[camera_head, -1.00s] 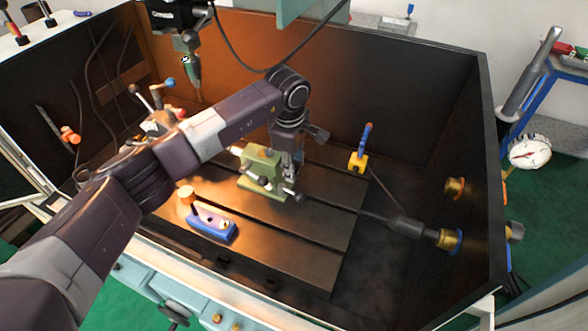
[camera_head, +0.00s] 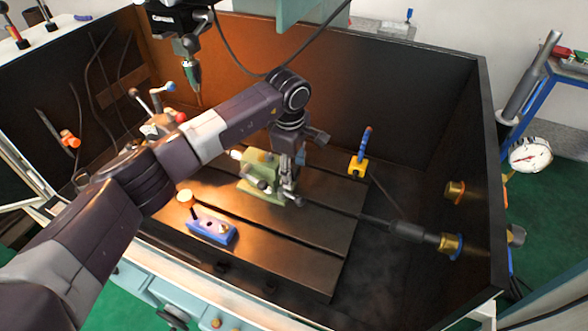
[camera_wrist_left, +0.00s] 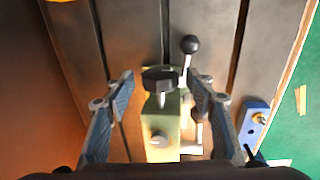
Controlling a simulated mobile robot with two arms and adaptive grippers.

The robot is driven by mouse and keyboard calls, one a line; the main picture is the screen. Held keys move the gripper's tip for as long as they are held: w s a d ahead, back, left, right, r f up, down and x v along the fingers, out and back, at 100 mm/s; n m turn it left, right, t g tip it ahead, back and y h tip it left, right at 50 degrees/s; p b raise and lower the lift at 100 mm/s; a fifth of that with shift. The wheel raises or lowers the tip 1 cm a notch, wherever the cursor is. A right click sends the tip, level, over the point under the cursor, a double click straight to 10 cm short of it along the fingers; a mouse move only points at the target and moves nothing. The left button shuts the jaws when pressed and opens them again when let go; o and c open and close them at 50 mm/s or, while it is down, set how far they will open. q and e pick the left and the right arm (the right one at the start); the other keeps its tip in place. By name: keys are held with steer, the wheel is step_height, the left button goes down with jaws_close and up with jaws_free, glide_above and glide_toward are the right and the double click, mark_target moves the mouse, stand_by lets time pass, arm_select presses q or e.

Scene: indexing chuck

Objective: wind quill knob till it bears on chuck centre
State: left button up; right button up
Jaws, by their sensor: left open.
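The green tailstock (camera_head: 256,183) stands on the dark slotted table. In the left wrist view its green body (camera_wrist_left: 162,128) lies below a dark round knob (camera_wrist_left: 158,79) on a pale shaft, apparently the quill knob. My left gripper (camera_wrist_left: 160,84) is open, its two fingers on either side of the knob with gaps showing. In the head view my left gripper (camera_head: 290,188) is at the tailstock's right end, partly hiding it. A chuck unit (camera_head: 160,124) with coloured levers is left of the tailstock, partly behind my arm. The quill tip's contact cannot be seen. My right gripper is not in view.
A black ball-ended lever (camera_wrist_left: 190,45) is close to the right finger. A blue block (camera_head: 211,227) sits at the table's front. A yellow-based, blue-handled item (camera_head: 358,165) stands to the right. The spindle (camera_head: 192,75) hangs above. Dark enclosure walls surround the table.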

arm_select(q)
step_height(320, 180, up, 12)
steer(key=s, duration=0.1)
steer(key=shift+s+a+f, duration=0.2)
steer(key=shift+a, duration=0.05)
